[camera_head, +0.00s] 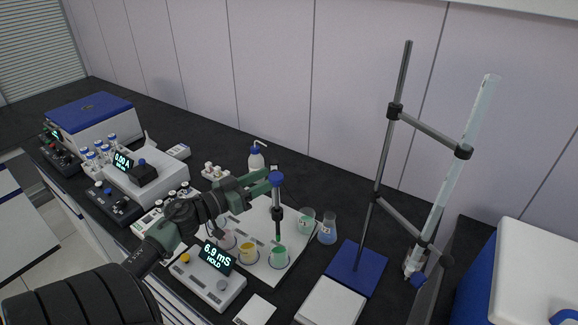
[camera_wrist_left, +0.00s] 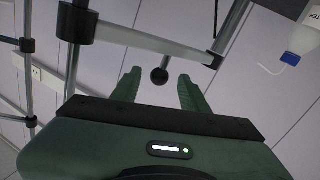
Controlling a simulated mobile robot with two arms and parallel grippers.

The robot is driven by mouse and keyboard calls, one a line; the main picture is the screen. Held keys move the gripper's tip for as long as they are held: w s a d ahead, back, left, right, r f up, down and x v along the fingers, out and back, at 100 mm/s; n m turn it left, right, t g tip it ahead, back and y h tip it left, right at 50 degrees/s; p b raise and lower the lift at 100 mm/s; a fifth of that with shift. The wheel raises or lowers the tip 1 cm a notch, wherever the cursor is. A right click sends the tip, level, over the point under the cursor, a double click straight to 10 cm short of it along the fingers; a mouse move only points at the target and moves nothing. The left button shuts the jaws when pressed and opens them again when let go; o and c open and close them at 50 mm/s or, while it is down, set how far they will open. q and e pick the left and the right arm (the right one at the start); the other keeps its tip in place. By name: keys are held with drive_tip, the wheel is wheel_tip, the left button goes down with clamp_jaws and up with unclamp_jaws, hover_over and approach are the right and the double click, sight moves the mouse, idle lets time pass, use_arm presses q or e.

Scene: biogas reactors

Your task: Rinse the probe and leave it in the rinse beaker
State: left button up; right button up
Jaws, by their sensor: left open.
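The probe (camera_head: 277,212), with a blue cap and a dark slim body, stands upright with its lower end over or in the green beaker (camera_head: 279,257); I cannot tell which. My left gripper (camera_head: 268,184) is open, its green fingers at the probe's blue cap. In the left wrist view my open fingers (camera_wrist_left: 160,88) spread apart, with a dark ball-ended part beyond and between them. A clear beaker (camera_head: 306,220) with a green mark stands to the right; I cannot tell if it is the rinse beaker. My right gripper is not in view.
A meter (camera_head: 210,275) reads 6.9 mS HOLD. A yellow beaker (camera_head: 248,254) shares the white tray (camera_head: 262,214). A wash bottle (camera_head: 256,160) stands behind; it also shows in the left wrist view (camera_wrist_left: 303,38).

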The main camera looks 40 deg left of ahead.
use_arm(q)
drive_tip(key=w, duration=0.4)
drive_tip(key=shift+d+r+p, duration=0.2)
drive_tip(key=shift+d+p, duration=0.2)
drive_tip(key=shift+w+d+f, duration=0.15)
drive_tip(key=shift+w+d, duration=0.05)
drive_tip(key=shift+w, duration=0.75)
clamp_jaws()
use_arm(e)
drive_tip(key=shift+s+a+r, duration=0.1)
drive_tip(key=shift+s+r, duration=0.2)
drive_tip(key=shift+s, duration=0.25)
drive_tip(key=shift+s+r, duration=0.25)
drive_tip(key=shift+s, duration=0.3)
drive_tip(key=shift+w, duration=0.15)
